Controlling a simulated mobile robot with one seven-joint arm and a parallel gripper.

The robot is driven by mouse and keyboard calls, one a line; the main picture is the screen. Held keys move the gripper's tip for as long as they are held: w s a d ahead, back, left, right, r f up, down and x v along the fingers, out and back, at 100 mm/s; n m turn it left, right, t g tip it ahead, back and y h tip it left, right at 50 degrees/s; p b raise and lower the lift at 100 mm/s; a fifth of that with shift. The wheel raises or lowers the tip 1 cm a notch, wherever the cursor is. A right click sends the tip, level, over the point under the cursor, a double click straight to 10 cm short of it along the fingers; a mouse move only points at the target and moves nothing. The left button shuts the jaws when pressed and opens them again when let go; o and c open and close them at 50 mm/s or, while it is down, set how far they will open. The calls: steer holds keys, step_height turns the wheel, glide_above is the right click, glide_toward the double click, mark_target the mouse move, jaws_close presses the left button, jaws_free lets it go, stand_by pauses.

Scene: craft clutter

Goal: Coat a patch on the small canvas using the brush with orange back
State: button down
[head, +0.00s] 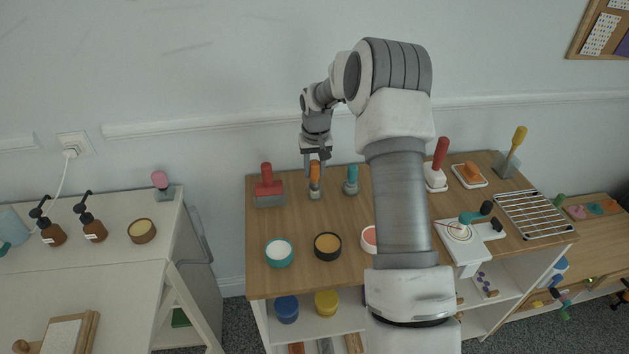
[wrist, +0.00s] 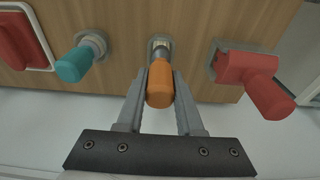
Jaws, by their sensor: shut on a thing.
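The brush with the orange back (head: 315,173) stands upright in a small grey holder (head: 315,194) near the back of the wooden bench. My gripper (head: 315,168) reaches down over it from behind and is shut on its orange handle. In the wrist view the orange handle (wrist: 160,84) sits between the two grey fingers, and its lower end is in the holder (wrist: 160,46). A white panel on a wooden frame (head: 62,336), perhaps the small canvas, lies at the lower left, partly cut off by the picture edge.
A red-handled brush (head: 266,180) and a teal-handled one (head: 351,176) stand close on either side. Open paint pots, teal-rimmed white (head: 279,252) and black-rimmed ochre (head: 327,246), stand in front. My arm hides part of the bench. A gap separates the bench from the white table (head: 110,255).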

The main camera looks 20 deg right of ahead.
steer(key=shift+r, duration=0.15)
steer(key=shift+r+p, duration=1.95)
steer(key=shift+r, duration=0.95)
steer(key=shift+d, duration=0.1)
